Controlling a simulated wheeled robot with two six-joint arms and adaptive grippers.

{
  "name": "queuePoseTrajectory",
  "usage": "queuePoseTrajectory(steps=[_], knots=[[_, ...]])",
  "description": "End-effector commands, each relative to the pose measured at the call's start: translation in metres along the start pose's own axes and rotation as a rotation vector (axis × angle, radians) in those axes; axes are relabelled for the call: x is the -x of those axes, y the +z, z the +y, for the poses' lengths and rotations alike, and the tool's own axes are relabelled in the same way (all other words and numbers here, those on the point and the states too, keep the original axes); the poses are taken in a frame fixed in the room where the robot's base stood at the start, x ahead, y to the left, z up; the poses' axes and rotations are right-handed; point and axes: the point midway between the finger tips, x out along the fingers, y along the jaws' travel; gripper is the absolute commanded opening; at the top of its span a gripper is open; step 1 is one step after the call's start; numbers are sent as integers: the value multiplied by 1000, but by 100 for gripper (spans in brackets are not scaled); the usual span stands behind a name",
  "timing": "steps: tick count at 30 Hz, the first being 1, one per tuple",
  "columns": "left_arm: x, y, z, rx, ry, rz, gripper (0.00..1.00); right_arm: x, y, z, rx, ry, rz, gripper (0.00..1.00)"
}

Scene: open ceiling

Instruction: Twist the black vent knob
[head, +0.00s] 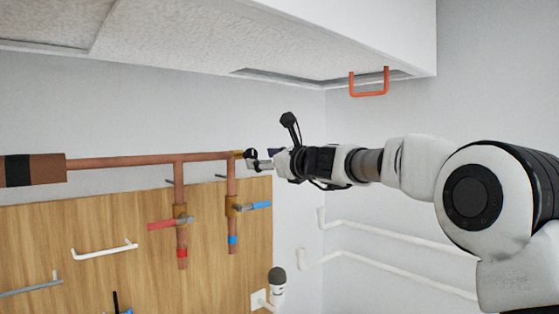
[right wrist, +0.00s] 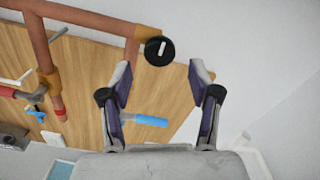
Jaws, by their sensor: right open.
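The black vent knob (right wrist: 160,51) is a round black disc with a pale bar across its face, in the right wrist view. In the head view the knob (head: 251,154) is a small dark shape at the right end of the copper pipe, by a brass fitting, partly hidden by my gripper. My right gripper (right wrist: 162,74) is open and empty. Its two fingers point toward the knob, which shows just beyond and between the fingertips; whether they touch it I cannot tell. In the head view the right gripper (head: 262,161) reaches in from the right. My left gripper is not in view.
A copper pipe (head: 120,162) runs along the wall, with a red-handled valve (head: 168,224) and a blue-handled valve (head: 258,205) below. A wooden panel (head: 110,225) backs them. A red handle (head: 369,94) hangs from the ceiling edge. White pipes (head: 400,235) run along the right wall.

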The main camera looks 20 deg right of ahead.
Motion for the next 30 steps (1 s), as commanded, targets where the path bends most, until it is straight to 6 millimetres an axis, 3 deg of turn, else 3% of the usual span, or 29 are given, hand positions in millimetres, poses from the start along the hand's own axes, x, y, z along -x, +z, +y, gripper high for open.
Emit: queuePoseTrajectory(steps=[1,6,11,26,29,30], knots=[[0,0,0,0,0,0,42,16,2,-2,-5,-2,-2,62],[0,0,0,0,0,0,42,59,2,-1,-5,-1,-3,62],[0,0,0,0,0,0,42,82,2,-1,-3,-1,-3,62],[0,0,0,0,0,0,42,84,0,0,-1,0,-1,62],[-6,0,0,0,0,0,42,78,-20,4,-9,7,21,62],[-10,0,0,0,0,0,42,72,-38,9,-15,15,41,62]])
